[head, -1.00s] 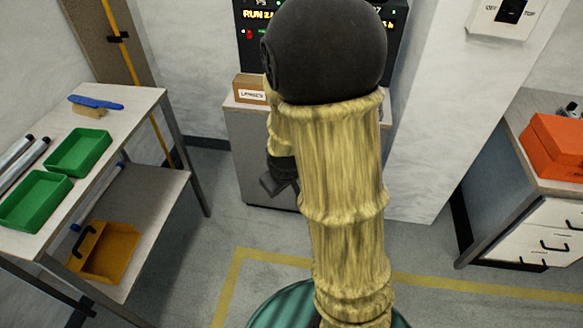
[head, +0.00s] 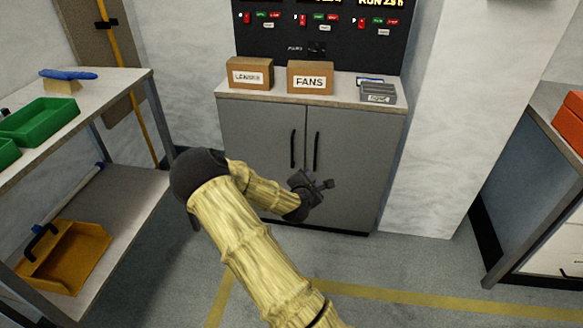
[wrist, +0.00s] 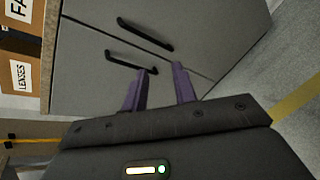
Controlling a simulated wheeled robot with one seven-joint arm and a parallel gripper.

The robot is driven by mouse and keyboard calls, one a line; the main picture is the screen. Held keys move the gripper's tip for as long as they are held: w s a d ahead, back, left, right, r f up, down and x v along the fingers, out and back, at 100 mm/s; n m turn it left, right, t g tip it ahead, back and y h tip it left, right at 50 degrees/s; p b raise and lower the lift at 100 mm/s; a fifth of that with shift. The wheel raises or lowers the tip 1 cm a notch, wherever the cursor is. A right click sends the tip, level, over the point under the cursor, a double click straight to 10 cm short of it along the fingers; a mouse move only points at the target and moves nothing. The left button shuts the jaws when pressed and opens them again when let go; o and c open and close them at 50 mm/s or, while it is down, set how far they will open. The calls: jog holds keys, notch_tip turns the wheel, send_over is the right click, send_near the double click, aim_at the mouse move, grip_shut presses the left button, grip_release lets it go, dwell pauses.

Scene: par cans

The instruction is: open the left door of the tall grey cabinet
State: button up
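The grey cabinet (head: 345,190) stands against the back wall, about waist high, with two doors that look shut. Its left door (head: 255,140) has a dark vertical bar handle (head: 293,148); the right door's handle (head: 317,152) is close beside it. My gripper (head: 320,183) is in front of the doors, below the handles in the head view. In the wrist view the cabinet is turned sideways. There my gripper's purple fingers (wrist: 163,72) are apart with nothing between them. The left handle (wrist: 128,62) passes near one fingertip; contact cannot be told. My arm hides the left door's lower part.
Boxes marked LENSES (head: 250,74) and FANS (head: 310,78) and a grey item (head: 378,93) sit on the cabinet top. A table (head: 118,90) with green trays stands left. A drawer unit (head: 520,190) stands right. Floor before the cabinet is clear.

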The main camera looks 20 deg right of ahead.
aim_at(292, 154)
jog(key=w+a+f+n+t+y+b, duration=0.1)
jog(key=w+a+f+n+t+b, duration=0.2)
jog(key=n, duration=0.8)
jog(key=w+f+t+b, duration=0.2)
jog(key=w+f+b, duration=0.1)
jog(key=b, duration=0.1)
jog(key=shift+n+t+y+b, duration=0.3)
jog(key=shift+n+t+b, duration=0.1)
jog(key=shift+w+f, duration=0.1)
jog(key=shift+w, duration=0.1)
jog(key=b+x, duration=0.5)
jog(key=x, duration=1.2)
jog(key=shift+w, duration=0.1)
grip_shut()
